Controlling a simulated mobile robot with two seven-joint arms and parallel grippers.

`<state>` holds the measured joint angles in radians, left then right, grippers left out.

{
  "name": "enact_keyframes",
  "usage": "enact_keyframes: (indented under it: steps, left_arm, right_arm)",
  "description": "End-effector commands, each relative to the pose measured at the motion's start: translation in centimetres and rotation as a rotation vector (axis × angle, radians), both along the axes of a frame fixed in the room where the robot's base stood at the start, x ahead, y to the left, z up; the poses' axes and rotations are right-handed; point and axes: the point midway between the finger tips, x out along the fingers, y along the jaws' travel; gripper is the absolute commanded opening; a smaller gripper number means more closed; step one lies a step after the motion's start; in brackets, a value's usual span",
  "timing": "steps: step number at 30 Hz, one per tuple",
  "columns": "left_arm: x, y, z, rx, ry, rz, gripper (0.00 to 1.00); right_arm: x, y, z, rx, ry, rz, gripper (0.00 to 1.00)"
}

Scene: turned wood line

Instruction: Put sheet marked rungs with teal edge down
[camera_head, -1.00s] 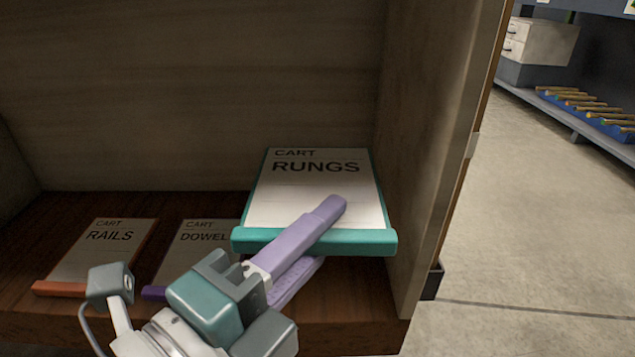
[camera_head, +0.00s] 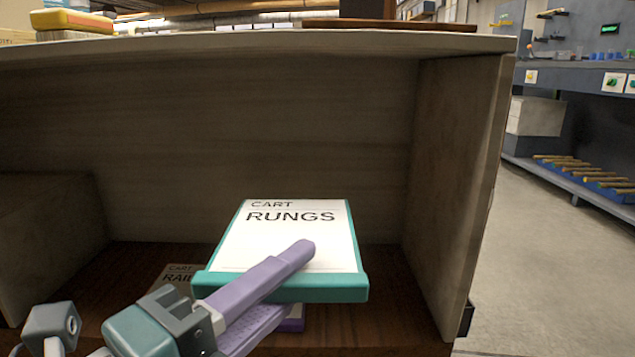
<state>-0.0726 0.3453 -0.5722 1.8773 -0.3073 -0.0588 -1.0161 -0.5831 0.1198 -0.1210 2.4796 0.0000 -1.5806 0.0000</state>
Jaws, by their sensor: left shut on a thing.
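The sheet marked RUNGS (camera_head: 290,238) is white with a teal edge (camera_head: 285,287) along its near side. My left gripper (camera_head: 285,275) has purple fingers, one over and one under the teal edge, and is shut on it. The sheet is held above the wooden shelf floor, roughly level, in the open compartment. Its lettering faces up. My right gripper is not in view.
A sheet marked RAILS (camera_head: 178,275) lies on the dark shelf floor (camera_head: 390,325) to the left, partly hidden by my gripper. The compartment's right side wall (camera_head: 450,190) stands close by. A pale top board (camera_head: 300,43) spans above.

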Motion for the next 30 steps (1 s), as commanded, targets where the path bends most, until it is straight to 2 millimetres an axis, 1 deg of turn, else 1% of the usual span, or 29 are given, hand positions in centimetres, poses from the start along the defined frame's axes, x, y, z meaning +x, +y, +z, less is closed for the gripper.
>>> enact_keyframes:
  steps: [1, 8, 9, 14, 18, 24, 30]
  left_arm:
    - [0.2, 0.7, 1.1, 0.006, -0.01, 0.001, 0.0]
    - [0.5, 3.8, 5.2, 0.015, -0.01, -0.006, 0.0]
    - [0.4, 4.4, 6.1, 0.017, -0.014, -0.013, 0.0]
    - [-0.2, 6.6, 9.2, 0.019, -0.012, -0.053, 0.0]
    - [-1.2, 8.2, 11.5, 0.017, -0.008, -0.11, 0.0]
    - [-2.7, 9.5, 13.3, 0.01, -0.002, -0.189, 0.0]
    - [-3.6, 10.0, 14.2, -0.006, 0.0, -0.24, 0.0]
  right_arm:
    - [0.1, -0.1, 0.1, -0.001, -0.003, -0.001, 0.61]
    - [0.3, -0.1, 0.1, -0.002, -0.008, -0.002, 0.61]
    - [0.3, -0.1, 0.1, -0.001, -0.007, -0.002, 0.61]
    - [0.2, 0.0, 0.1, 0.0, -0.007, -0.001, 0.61]
    - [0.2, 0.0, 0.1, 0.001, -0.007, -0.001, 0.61]
    - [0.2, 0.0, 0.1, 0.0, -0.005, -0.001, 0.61]
    - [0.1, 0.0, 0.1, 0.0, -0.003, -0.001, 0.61]
